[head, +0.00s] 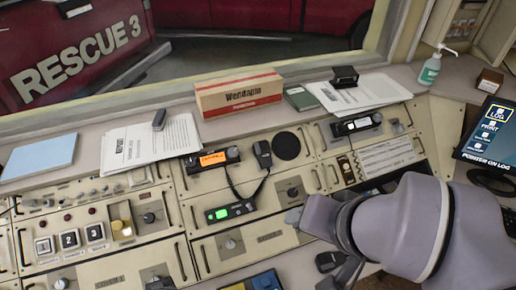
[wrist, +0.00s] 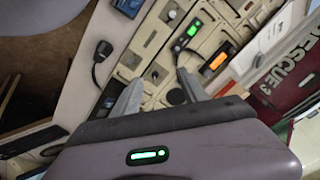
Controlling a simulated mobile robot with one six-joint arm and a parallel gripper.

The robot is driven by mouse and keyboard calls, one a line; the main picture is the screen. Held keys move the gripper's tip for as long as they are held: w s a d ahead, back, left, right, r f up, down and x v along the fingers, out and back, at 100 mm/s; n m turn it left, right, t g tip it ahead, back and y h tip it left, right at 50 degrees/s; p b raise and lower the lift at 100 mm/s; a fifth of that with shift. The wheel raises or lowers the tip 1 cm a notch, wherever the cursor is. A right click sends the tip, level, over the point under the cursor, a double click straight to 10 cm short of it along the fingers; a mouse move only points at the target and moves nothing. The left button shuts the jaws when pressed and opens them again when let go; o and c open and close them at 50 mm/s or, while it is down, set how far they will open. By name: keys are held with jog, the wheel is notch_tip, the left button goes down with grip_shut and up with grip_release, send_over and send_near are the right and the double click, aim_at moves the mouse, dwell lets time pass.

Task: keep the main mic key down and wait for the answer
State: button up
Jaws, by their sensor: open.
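A black hand mic (head: 263,155) with a cord sits beside the orange-lit radio (head: 213,158) on the console. A second black hand mic (head: 330,262) is at the console's front, by my arm; it also shows in the wrist view (wrist: 103,50). I cannot tell from labels which mic is the main one, and no key can be made out. My gripper (head: 297,216) is above the console, right of the green-lit radio (head: 230,211). In the wrist view its fingers (wrist: 160,77) are apart with nothing between them. The first mic is not clearly visible there.
A round black speaker (head: 286,146) lies right of the first mic. A box (head: 239,93), papers and a sanitiser bottle (head: 430,68) stand along the back ledge. A screen (head: 488,130) is at right.

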grip_shut()
dwell(1.5)
